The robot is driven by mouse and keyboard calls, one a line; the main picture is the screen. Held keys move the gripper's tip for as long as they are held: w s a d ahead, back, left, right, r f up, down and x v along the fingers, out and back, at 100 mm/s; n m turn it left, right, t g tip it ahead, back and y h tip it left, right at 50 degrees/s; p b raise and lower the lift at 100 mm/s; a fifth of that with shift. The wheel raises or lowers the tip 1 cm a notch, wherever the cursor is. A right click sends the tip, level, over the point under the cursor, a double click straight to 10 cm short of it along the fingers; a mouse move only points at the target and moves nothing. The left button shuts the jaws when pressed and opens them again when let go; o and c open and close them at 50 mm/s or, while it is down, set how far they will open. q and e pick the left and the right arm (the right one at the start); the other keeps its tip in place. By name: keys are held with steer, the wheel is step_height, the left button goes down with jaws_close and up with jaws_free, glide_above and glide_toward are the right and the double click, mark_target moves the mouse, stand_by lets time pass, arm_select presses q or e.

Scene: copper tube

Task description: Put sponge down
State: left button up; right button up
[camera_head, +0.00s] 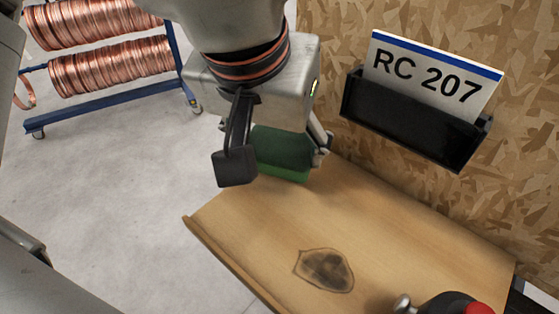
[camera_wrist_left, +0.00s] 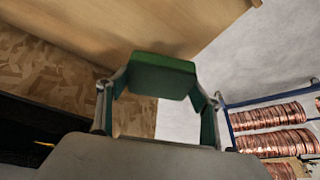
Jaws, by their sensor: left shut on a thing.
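The green sponge (camera_head: 285,150) is a block with a darker top and a brighter green lower side. My left gripper (camera_head: 275,145) is shut on it near the far left end of the wooden board (camera_head: 240,215). In the left wrist view the sponge (camera_wrist_left: 162,76) sits between the two fingers of the left gripper (camera_wrist_left: 158,98). Whether the sponge touches the board cannot be told. A dark stain (camera_head: 325,270) marks the board to the lower right of the sponge. My right gripper is not in view.
A black holder (camera_head: 415,120) with a sign (camera_head: 430,75) reading RC 207 is on the chipboard wall right of the gripper. A dark object with a red part (camera_head: 478,308) is at the lower right. A blue rack (camera_head: 110,98) with copper coils (camera_head: 115,68) stands at upper left.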

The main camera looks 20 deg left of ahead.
mark_target(278, 166)
arm_select(q)
step_height(278, 166, down, 4)
steer(key=shift+r+b, duration=0.1)
steer(key=shift+b, duration=0.35)
steer(key=shift+f, duration=0.2)
steer(key=shift+r, duration=0.15)
steer(key=shift+f, duration=0.2)
steer(key=o, duration=0.9)
steer(key=shift+c, duration=0.2)
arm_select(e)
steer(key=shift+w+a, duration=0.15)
